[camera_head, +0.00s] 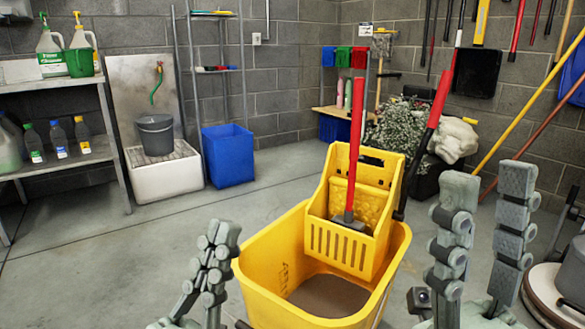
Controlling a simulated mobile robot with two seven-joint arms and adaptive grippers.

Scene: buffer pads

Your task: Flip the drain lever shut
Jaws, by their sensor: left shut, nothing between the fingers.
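A yellow mop bucket (258,290) stands on the floor in front of me, with brownish liquid (328,296) in the bottom. A yellow wringer (340,245) sits on its far side. A black lever with a red grip (440,98) rises from the wringer's right side. I cannot make out a separate drain lever on the bucket; its lower front is cut off by the picture edge. My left gripper (224,236) is shut and empty, just left of the bucket wall. My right gripper (485,172) is open and empty, right of the bucket, its fingers pointing up.
A red-handled tool (355,140) stands in the wringer. A white basin with a grey bucket (156,134), a blue bin (228,155) and a bottle shelf (60,160) stand at the back left. A round machine (545,290) is at the right edge. The floor left is clear.

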